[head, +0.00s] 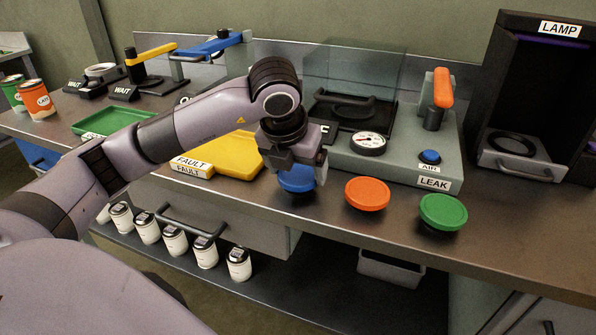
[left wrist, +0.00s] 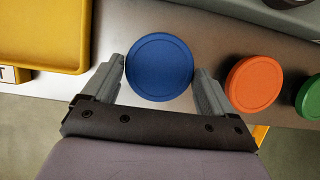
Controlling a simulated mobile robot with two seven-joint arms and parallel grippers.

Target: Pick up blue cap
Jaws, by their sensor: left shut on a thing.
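The blue cap (head: 297,180) is a round disc near the front edge of the bench, left of the orange cap (head: 367,194). My left gripper (head: 292,172) reaches down over it from above. In the left wrist view the blue cap (left wrist: 160,68) lies between the two fingers of my left gripper (left wrist: 160,75), which are shut on its sides. In the head view the gripper hides part of the cap's top. I cannot tell whether the cap is clear of its support. My right gripper is not in view.
A green cap (head: 443,212) stands right of the orange one. A yellow tray (head: 238,155) marked FAULT lies to the left. The grey LEAK station (head: 398,160) is behind the caps, and the dark LAMP box (head: 541,90) is at the far right. White jars (head: 174,241) stand on the lower shelf.

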